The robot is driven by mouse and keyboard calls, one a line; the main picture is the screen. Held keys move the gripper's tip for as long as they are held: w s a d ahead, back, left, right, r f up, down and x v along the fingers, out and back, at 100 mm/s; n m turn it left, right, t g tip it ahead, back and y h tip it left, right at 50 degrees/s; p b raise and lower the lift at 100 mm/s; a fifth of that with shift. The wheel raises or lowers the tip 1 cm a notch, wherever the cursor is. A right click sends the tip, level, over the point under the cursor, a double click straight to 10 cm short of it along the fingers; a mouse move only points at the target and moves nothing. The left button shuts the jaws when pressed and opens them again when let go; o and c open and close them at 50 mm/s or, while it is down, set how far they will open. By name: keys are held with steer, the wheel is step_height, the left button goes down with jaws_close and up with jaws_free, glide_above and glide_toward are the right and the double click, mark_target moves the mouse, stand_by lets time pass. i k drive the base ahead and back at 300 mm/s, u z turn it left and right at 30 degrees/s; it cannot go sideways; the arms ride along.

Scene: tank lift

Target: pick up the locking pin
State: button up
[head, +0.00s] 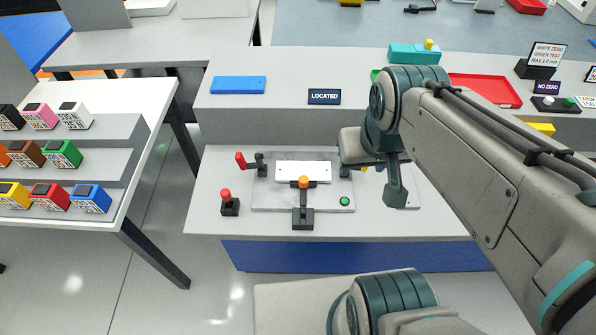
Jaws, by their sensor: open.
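A small pin with a red head (226,194) stands upright in a black block at the front left of the lower bench; it looks like the locking pin. Another red-headed part (240,160) leans at the left end of the grey fixture plate (270,199). An orange-topped black post (303,184) stands at the plate's front, before a white block (315,169). My gripper (393,188) is over the right part of the plate, well right of the red-headed pin, open. Its fingers are partly hidden, and I see nothing held.
A green button (345,201) sits on the plate's front right. A blue block (238,85) and a "LOCATED" sign (324,97) are on the raised shelf behind. A red tray (485,90) is at right. Colored boxes fill the left rack (100,165). The bench's front left is mostly clear.

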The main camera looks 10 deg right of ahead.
mark_target(225, 194)
steer(key=z, duration=0.05)
steer(key=k, duration=0.45)
steer(key=u, duration=0.8)
steer(key=i, duration=0.7)
steer(key=z, duration=0.8)
